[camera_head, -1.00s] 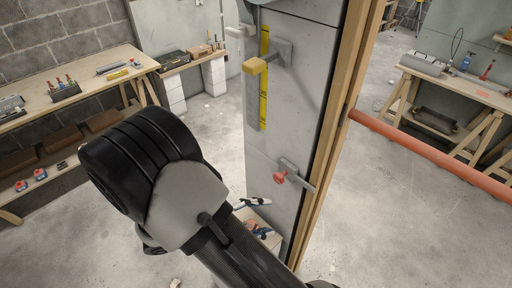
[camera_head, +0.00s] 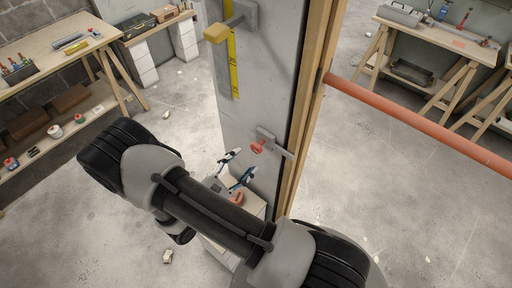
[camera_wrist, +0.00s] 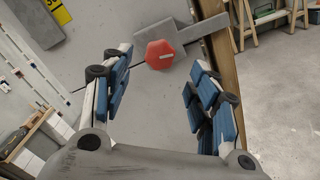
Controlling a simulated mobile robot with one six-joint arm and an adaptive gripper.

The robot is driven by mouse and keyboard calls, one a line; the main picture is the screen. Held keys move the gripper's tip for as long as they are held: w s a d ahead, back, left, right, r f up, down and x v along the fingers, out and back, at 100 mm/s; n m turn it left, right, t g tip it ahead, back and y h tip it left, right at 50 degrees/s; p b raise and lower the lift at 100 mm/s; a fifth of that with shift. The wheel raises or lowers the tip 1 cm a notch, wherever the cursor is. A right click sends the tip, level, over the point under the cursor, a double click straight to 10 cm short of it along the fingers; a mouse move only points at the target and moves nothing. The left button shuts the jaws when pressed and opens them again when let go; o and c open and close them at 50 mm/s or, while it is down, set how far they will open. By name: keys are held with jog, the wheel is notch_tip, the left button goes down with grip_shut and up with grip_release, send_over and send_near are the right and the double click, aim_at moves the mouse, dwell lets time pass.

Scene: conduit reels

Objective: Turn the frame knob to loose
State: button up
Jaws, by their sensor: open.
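The red knob (camera_head: 257,148) sits on a grey metal bracket low on the grey panel, beside the wooden post. In the wrist view the knob (camera_wrist: 160,54) is a faceted red disc with a short pale mark, slightly tilted. My gripper (camera_wrist: 161,64) is open, with one blue-padded finger on each side of the knob's line in the picture. Nothing is between the fingers, and the knob appears beyond the tips. In the head view my gripper (camera_head: 236,168) is just below and left of the knob, apart from it.
A yellow-ended handle (camera_head: 217,32) juts from the panel above, beside a yellow scale strip (camera_head: 233,65). An orange pipe (camera_head: 420,122) runs right from the post. Workbenches (camera_head: 55,62) stand left and right. A pale box (camera_head: 222,254) stands below my gripper. Open floor lies around.

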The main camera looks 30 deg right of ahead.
aim_at(254, 150)
jog(key=x, duration=0.8)
jog(key=c, duration=1.1)
